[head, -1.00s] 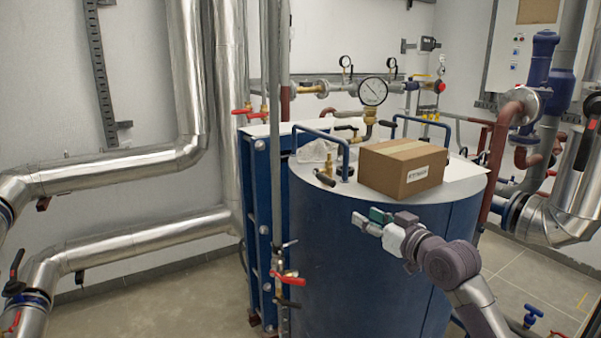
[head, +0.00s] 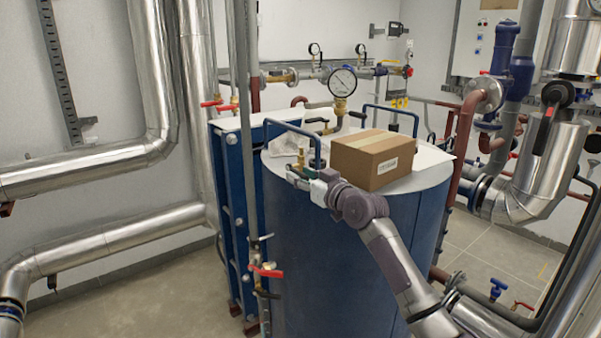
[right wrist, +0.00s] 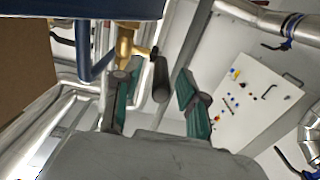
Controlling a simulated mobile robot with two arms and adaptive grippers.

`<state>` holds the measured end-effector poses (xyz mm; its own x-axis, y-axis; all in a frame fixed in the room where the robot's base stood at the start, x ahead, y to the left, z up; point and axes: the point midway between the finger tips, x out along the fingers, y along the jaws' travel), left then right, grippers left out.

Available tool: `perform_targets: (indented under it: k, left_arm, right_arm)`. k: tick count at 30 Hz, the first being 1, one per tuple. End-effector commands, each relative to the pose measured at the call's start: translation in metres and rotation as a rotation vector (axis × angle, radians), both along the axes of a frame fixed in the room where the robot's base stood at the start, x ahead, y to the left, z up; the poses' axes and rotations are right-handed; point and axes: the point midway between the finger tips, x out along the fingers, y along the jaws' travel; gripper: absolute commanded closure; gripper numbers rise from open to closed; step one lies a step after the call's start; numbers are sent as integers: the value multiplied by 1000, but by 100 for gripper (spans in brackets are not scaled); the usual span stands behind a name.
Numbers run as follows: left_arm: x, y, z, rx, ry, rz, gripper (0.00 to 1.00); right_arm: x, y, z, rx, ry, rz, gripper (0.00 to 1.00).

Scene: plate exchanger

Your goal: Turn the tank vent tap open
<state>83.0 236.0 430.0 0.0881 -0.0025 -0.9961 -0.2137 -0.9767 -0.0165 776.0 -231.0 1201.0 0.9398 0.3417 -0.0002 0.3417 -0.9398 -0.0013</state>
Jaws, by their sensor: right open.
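The blue tank (head: 330,240) stands in the middle of the head view. On its top near the front left is a small brass tap (head: 301,158), which also shows in the right wrist view (right wrist: 127,45). Its dark handle (right wrist: 160,78) shows in the right wrist view between the two green-padded fingers of my right gripper (right wrist: 155,98). The fingers stand apart, with gaps to the handle on both sides. In the head view my right gripper (head: 299,175) is at the tank's top rim, just in front of the tap, and hides the handle. My left gripper is out of view.
A cardboard box (head: 373,158) sits on the tank top, right of the tap. A blue bar handle (head: 318,147) rises close behind the gripper. A pressure gauge (head: 343,82) stands behind the tank. Silver pipes run on both sides; floor is clear at left.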

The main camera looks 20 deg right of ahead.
Motion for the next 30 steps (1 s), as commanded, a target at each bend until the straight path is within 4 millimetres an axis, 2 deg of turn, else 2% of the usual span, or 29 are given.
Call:
perform_targets:
  k: [11, 14, 19, 30]
  left_arm:
    - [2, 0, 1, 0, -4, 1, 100]
    - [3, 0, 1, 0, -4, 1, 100]
    - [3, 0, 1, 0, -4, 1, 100]
    - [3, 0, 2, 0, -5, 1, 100]
  right_arm:
    - [6, 2, 0, -2, -2, -1, 58]
    - [6, 2, 0, -1, 0, -1, 72]
    - [6, 2, 0, -1, 0, -1, 100]
    - [6, 2, 0, -2, 2, -1, 100]
